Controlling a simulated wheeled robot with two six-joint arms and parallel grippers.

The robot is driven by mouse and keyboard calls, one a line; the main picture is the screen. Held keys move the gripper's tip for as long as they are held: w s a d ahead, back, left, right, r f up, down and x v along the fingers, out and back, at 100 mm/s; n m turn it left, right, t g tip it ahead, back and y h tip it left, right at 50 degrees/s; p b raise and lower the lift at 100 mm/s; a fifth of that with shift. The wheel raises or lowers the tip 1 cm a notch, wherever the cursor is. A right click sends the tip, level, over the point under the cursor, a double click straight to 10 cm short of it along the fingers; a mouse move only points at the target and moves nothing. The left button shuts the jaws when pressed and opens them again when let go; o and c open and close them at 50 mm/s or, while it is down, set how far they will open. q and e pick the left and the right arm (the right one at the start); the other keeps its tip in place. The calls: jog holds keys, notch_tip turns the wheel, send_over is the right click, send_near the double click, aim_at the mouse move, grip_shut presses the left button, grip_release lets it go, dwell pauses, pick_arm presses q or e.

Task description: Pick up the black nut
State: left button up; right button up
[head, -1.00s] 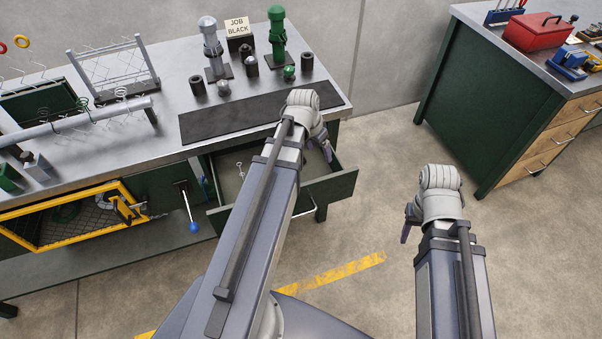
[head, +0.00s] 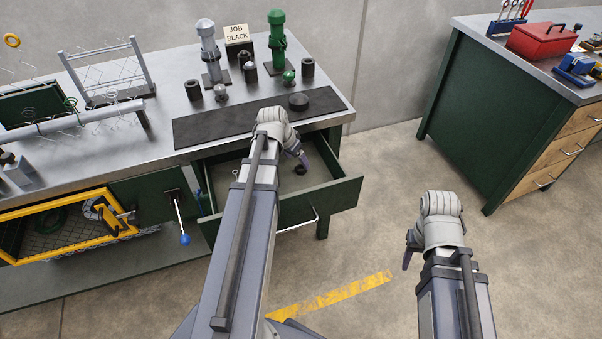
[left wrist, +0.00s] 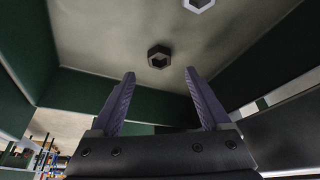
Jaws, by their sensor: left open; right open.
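The black nut (head: 300,170) lies on the floor of the open drawer (head: 318,205), just below my left fingers in the head view. In the left wrist view the black nut (left wrist: 159,57) shows as a dark hexagonal ring, roughly centred ahead of my fingertips and apart from them. A silver nut (left wrist: 198,5) lies near it, cut by the top edge. My left gripper (head: 303,158) is over the drawer; its fingers (left wrist: 159,73) are spread with nothing between them. My right gripper (head: 408,250) is open and empty above the floor, right of the bench.
Drawer walls stand around my left gripper. Above the drawer, a dark mat (head: 225,128) carries a black disc (head: 299,102). Green (head: 277,45) and grey (head: 209,50) fixtures stand behind it. A second bench (head: 470,125) is at right, with clear floor between.

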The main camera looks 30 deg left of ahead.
aim_at(303, 169)
pick_arm(q)
jog(key=shift+b+x, duration=2.45)
jog(key=shift+x, duration=0.2)
jog(key=shift+r, duration=0.1)
jog(key=shift+c, duration=0.2)
grip_shut()
